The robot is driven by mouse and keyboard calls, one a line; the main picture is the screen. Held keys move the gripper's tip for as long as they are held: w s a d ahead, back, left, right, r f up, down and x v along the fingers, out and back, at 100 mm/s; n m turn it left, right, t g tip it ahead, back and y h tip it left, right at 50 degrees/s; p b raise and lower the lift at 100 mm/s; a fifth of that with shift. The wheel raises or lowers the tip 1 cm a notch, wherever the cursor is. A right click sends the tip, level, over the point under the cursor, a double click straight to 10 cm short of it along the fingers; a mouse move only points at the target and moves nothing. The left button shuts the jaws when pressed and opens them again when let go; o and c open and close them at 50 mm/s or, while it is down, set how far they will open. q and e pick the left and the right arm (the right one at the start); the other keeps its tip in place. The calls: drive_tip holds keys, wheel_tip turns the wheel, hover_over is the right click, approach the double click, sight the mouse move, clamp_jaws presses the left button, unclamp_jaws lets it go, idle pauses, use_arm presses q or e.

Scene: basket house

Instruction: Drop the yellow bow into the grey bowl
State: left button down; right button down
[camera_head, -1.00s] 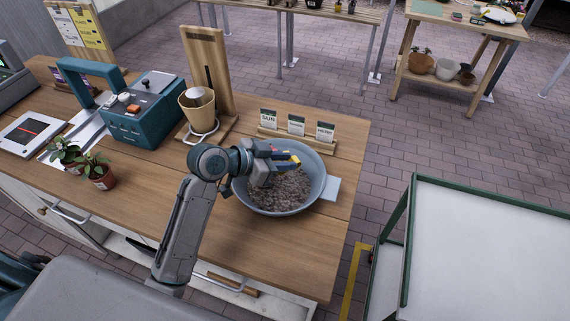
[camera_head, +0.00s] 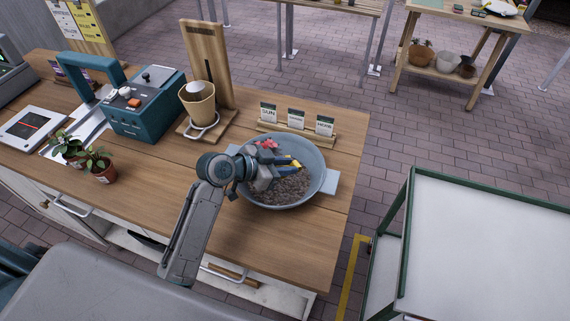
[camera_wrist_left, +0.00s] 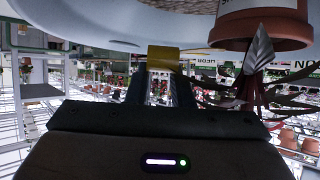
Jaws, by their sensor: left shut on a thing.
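The grey bowl (camera_head: 318,178) stands on the wooden counter with brown, soil-like material in it. My left gripper (camera_head: 291,167) reaches over the bowl from the left and is low inside its outline. It is shut on the yellow bow (camera_head: 297,163), of which only a small yellow part shows at the fingertips. In the left wrist view the yellow bow (camera_wrist_left: 163,58) shows between the two dark fingers, with the pale bowl (camera_wrist_left: 95,22) behind it. I cannot tell whether the bow touches the soil. My right gripper is not in view.
A red-leaved plant (camera_head: 266,143) shows beside the gripper at the bowl's back left; the left wrist view shows a terracotta pot (camera_wrist_left: 255,28) close by. Small label cards (camera_head: 296,118) stand behind the bowl. A teal machine (camera_head: 145,108) and potted plants (camera_head: 100,165) are left.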

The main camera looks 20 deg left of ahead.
use_arm(q)
drive_tip(key=c, duration=1.3)
unclamp_jaws()
drive_tip(key=shift+a+r+p, duration=0.1)
drive_tip(key=shift+r+p, duration=0.4)
drive_tip(key=shift+r, duration=0.15)
drive_tip(key=shift+b+v, duration=1.85)
drive_tip(key=shift+v, duration=3.95)
drive_tip(key=shift+s, duration=0.15)
